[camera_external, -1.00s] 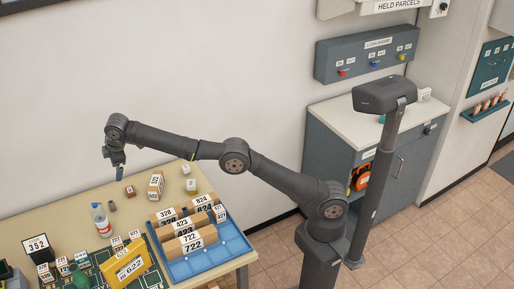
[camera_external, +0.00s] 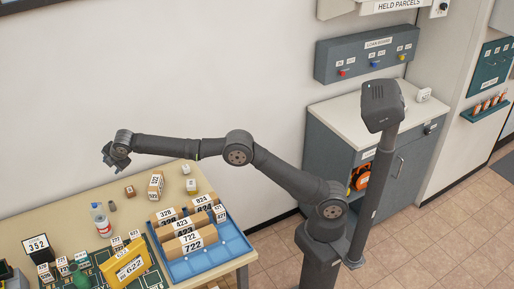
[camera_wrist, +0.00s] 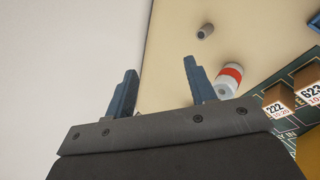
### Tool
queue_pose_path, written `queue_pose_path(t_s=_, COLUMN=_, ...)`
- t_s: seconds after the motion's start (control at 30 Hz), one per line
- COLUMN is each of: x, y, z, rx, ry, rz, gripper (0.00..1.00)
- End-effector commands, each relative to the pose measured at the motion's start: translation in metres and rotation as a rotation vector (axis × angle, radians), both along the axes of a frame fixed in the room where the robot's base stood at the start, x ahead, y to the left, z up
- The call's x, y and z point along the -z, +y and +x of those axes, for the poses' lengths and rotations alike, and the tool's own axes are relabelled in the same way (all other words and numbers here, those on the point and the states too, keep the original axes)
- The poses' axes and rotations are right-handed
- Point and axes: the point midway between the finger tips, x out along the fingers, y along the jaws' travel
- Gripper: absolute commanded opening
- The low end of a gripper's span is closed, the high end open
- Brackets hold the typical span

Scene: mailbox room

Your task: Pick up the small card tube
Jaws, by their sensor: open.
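The small card tube (camera_external: 112,206) appears as a small grey-brown cylinder on the table, just right of the bottle. It also shows in the wrist view (camera_wrist: 206,30), beyond my right fingertip and apart from it. My gripper (camera_external: 108,163) is in the air above the back part of the table, clear of the tube. In the wrist view its two blue fingers (camera_wrist: 160,70) stand apart with nothing between them.
A white bottle with a red band (camera_external: 102,222) stands beside the tube. A small brown box (camera_external: 130,191) and a taller numbered parcel (camera_external: 156,186) are to its right. A blue tray (camera_external: 226,249) holds numbered parcels. The wall (camera_external: 70,110) is behind the table.

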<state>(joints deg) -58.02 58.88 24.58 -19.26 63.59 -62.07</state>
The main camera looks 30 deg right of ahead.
Motion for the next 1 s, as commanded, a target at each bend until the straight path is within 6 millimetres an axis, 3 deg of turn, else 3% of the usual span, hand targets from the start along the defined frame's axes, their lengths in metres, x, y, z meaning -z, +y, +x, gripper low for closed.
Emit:
queue_pose_path(t_s=0.2, x=0.052, y=-0.013, z=0.037, rx=-0.391, ry=-0.302, rz=-0.165, gripper=0.51)
queue_pose_path(t_s=0.37, x=0.088, y=-0.026, z=0.043, rx=-0.690, ry=-0.532, rz=-0.295, gripper=0.51)
queue_pose_path(t_s=0.53, x=0.125, y=-0.046, z=0.029, rx=-1.001, ry=-0.784, rz=-0.418, gripper=0.51)
queue_pose_path(t_s=0.7, x=0.153, y=-0.068, z=-0.002, rx=-1.263, ry=-1.024, rz=-0.502, gripper=0.51)
queue_pose_path(t_s=0.83, x=0.166, y=-0.082, z=-0.024, rx=-1.383, ry=-1.156, rz=-0.531, gripper=0.51)
queue_pose_path(t_s=1.0, x=0.171, y=-0.088, z=-0.036, rx=-1.445, ry=-1.237, rz=-0.544, gripper=0.51)
